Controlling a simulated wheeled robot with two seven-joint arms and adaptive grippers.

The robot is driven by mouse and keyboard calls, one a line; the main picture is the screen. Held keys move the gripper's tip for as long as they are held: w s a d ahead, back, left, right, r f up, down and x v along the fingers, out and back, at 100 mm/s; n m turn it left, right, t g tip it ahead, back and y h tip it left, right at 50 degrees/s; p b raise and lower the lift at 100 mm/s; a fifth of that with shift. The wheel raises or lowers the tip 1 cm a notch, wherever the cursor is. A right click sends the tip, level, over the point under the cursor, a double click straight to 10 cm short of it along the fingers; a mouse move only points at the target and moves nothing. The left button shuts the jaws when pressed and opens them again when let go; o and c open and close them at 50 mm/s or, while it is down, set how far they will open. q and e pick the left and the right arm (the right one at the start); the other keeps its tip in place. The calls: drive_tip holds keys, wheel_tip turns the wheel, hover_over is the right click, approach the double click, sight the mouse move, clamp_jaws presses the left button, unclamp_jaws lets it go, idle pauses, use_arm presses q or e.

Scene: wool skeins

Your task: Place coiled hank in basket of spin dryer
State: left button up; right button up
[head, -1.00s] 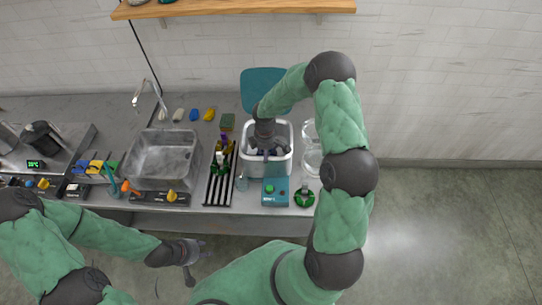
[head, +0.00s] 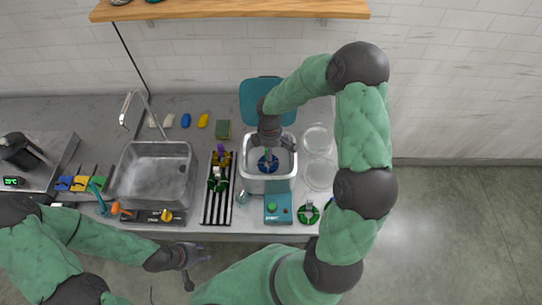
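The spin dryer (head: 267,184) is a white, square-topped tub with its teal lid (head: 262,101) raised at the back. A blue coiled hank (head: 268,164) lies inside its round basket (head: 251,158). My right gripper (head: 272,147) is above the basket, pointing down, with its fingers spread. It looks clear of the hank and partly covers the basket's back. My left gripper (head: 198,265) is low in front of the counter, away from the dryer, empty with its fingers apart.
A metal sink (head: 152,174) is left of the dryer. A striped rack (head: 217,207) with green, purple and yellow skeins stands between them. A teal control box (head: 278,209) is in front, and glass bowls (head: 320,174) are to the right. A wooden shelf (head: 230,10) hangs above.

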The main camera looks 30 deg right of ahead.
wheel_tip(320, 180, up, 6)
drive_tip(key=shift+w+a+f, duration=0.1)
drive_tip(key=shift+a+f, duration=0.05)
drive_tip(key=shift+f, duration=0.05)
idle(1.1)
